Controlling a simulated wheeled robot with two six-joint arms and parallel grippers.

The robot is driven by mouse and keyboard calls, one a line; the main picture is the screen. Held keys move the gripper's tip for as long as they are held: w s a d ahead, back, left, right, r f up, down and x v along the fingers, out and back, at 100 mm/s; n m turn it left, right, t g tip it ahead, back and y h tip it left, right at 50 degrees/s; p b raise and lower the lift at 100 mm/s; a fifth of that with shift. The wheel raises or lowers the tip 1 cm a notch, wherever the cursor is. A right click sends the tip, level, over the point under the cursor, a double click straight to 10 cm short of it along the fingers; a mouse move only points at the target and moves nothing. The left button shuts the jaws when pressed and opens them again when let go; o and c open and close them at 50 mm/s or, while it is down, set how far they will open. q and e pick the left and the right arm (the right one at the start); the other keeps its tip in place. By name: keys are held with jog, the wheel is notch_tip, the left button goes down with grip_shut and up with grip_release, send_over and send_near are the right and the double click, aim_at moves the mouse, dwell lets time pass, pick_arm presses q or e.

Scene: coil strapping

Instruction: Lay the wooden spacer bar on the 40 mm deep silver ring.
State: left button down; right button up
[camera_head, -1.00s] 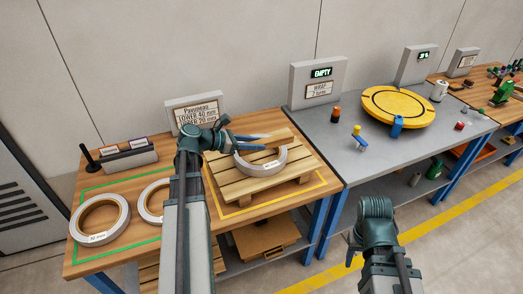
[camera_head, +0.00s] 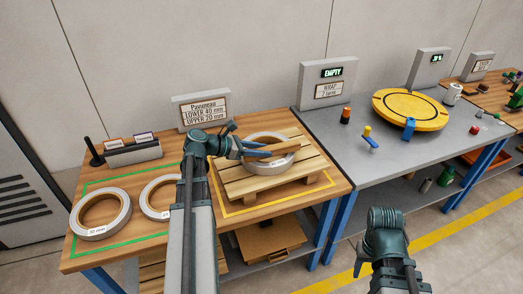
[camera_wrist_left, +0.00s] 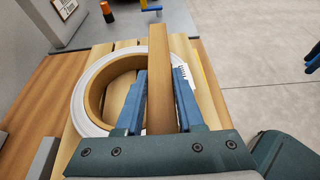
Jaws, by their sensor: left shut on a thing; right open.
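My left gripper (camera_head: 268,154) is shut on the wooden spacer bar (camera_head: 287,146). The bar is held level across the silver ring (camera_head: 262,170), which lies flat on the slatted pallet. In the left wrist view the bar (camera_wrist_left: 159,60) runs between the two blue fingers, over the right part of the ring (camera_wrist_left: 82,88) and its brown inner wall. I cannot tell whether the bar touches the ring's top. The fingers hide part of the ring. My right gripper (camera_head: 359,264) is open and empty in front of the grey table, away from the ring.
The pallet (camera_head: 232,189) stands inside a yellow outline on the wooden table. Two more silver rings (camera_head: 77,233) (camera_head: 149,208) lie to the left in a green outline. A sign (camera_head: 202,110) stands behind. A yellow turntable (camera_head: 410,108) is on the grey table at right.

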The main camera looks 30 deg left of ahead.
pick_arm(q)
jog(key=shift+f, duration=0.3)
jog(key=c, duration=0.5)
grip_release()
jog(key=shift+r, duration=0.2)
jog(key=shift+r, duration=0.3)
jog(key=shift+r+p, duration=0.45)
jog(key=shift+p, duration=0.3)
jog(key=p+v, duration=0.4)
jog(key=v, duration=0.7)
jog(key=shift+s+a, duration=0.3)
jog(key=shift+s, duration=0.05)
